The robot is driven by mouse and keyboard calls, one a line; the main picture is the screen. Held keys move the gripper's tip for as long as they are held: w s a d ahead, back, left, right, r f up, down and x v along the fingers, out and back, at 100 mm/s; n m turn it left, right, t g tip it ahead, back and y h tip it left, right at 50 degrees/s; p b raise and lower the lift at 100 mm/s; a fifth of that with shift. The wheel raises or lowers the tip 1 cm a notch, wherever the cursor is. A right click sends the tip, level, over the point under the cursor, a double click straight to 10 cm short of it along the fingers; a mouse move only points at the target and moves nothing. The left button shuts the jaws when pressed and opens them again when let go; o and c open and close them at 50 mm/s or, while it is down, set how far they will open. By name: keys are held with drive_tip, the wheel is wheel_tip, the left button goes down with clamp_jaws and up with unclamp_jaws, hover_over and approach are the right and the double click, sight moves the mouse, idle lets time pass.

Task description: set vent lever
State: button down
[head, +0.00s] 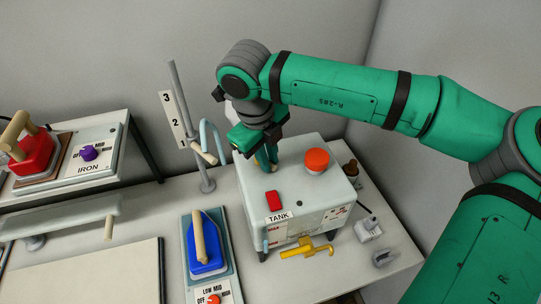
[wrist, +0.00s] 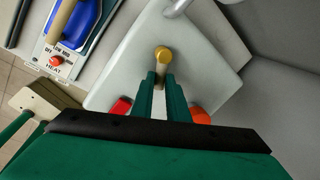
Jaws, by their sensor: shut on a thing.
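The tank (head: 320,200) is a pale grey box with a TANK label, standing on the table. On its top are a large orange-red knob (head: 317,160) and a flat red piece (head: 274,201); both also show in the wrist view, the knob (wrist: 200,115) at right and the red piece (wrist: 120,107) at left. My gripper (head: 266,162) points down at the tank's top. In the wrist view my gripper (wrist: 160,80) is shut on a short lever with a round ochre tip (wrist: 162,53), which I take as the vent lever. In the head view the fingers mostly hide it.
A blue iron (head: 205,245) stands left of the tank, and a red iron (head: 32,152) sits on a raised stand. A post with a numbered plate (head: 174,117) rises behind. A yellow handle-like part (head: 306,248) is at the tank's front. Wall behind.

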drive_tip(key=shift+s+a+m, duration=0.1)
drive_tip(key=shift+a+m, duration=0.05)
drive_tip(key=shift+m, duration=0.35)
drive_tip(key=c, duration=1.7)
unclamp_jaws()
drive_tip(key=r, duration=0.3)
drive_tip(key=s+a+r, duration=0.1)
drive_tip(key=r, duration=0.6)
drive_tip(key=shift+s+a+r, duration=0.2)
drive_tip(key=shift+a+r, duration=0.1)
